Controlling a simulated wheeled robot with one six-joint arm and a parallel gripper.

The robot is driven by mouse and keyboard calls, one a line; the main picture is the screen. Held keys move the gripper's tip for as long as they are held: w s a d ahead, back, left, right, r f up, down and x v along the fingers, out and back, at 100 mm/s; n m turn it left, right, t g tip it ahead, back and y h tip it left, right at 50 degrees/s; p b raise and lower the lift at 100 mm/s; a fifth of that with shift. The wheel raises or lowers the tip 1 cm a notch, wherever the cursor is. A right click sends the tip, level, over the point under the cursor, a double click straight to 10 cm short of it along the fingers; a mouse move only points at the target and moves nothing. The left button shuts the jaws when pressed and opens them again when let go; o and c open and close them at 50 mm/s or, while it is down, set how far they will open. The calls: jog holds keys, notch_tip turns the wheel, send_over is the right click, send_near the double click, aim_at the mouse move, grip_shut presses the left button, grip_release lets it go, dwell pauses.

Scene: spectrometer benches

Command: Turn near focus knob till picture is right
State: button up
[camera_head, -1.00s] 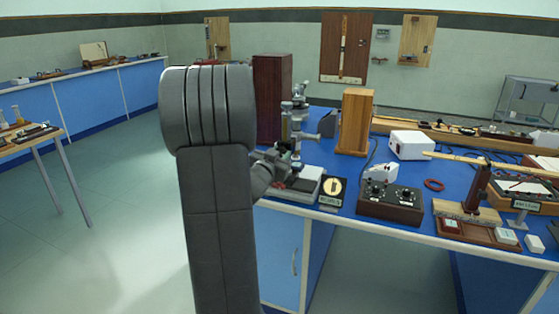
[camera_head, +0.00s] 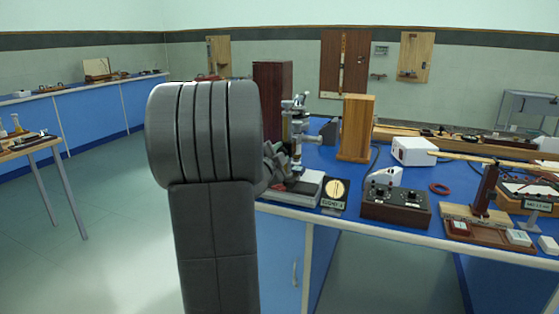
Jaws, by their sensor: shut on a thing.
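A grey metal instrument like a microscope (camera_head: 298,128) stands upright on a pale base (camera_head: 306,188) at the left end of the blue bench. My gripper (camera_head: 280,164) is at its left side, low on the column, shut on what appears to be the near focus knob. The knob is hidden by the gripper and my arm. A small black panel with a round cream picture (camera_head: 334,190) lies in front, right of the base. A thin dark mark shows on the picture, too small to read clearly.
A dark control box with knobs (camera_head: 395,207) is right of the panel. A tall dark wooden box (camera_head: 272,100) and a lighter wooden block (camera_head: 356,128) stand behind. A white box (camera_head: 413,151) and a red ring (camera_head: 439,188) are farther right. Open floor lies left.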

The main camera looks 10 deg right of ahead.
jog(key=shift+f+m+b, duration=0.1)
jog(key=shift+m+b, duration=0.2)
jog(key=shift+m, duration=0.3)
jog(key=o, duration=1)
jog(key=p+v, duration=0.1)
jog(key=v, duration=1.3)
jog(key=shift+w, duration=0.1)
jog(key=b+x, duration=0.1)
jog(key=x, duration=1.2)
jog(key=shift+w+d, duration=0.3)
